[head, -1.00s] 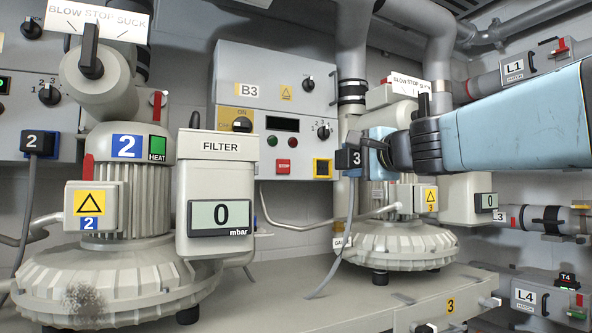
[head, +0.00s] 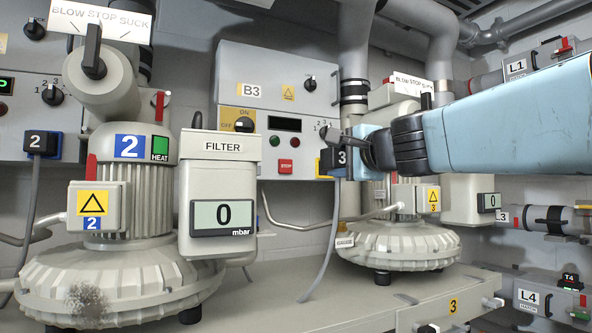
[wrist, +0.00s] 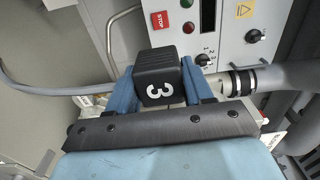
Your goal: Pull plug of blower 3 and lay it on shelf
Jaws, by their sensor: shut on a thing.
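My gripper (head: 352,150) reaches in from the right and is shut on the plug. In the wrist view the plug (wrist: 162,80) sits between the two blue fingers, its 3 facing the camera, and hides the socket. Its grey cable (head: 326,245) hangs to the shelf (head: 275,290). Blower 3 (head: 398,243) stands behind and below my arm.
Blower 2 (head: 125,200) and its filter box (head: 218,190) fill the left. Plug 2 (head: 40,142) sits in a blue-framed socket. A bent pale pipe (head: 300,226) runs below the B3 box. Bare shelf lies between the blowers. A grey vertical pipe (head: 353,60) stands beside the box.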

